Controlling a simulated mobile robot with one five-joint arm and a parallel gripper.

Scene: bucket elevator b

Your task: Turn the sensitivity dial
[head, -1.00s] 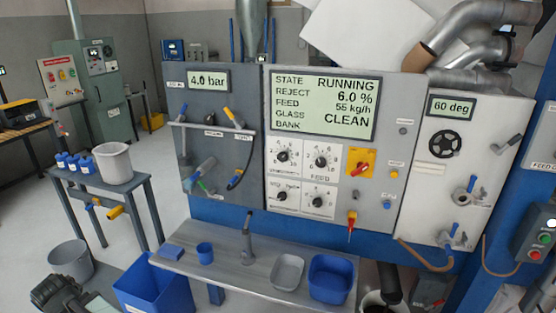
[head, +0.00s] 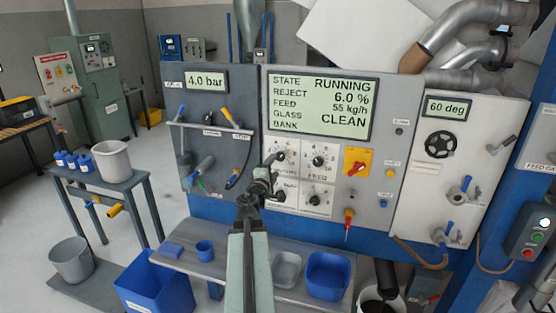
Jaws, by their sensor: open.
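The panel has four dials with black knobs on white plates. The upper-left dial (head: 281,156) has a small label, too blurred and covered to read surely; it looks like the sensitivity one. The lower-left dial (head: 278,193) and lower-right dial (head: 315,200) sit below. My gripper (head: 271,162) is open and empty, in front of the left edge of the upper-left dial. I cannot tell whether its fingers touch the knob. My wrist covers part of the panel left of the lower-left dial.
A red switch on a yellow plate (head: 356,162) and a red-tipped lever (head: 348,222) are to the right. A shelf (head: 225,262) with a blue cup (head: 204,251) and trays juts out below.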

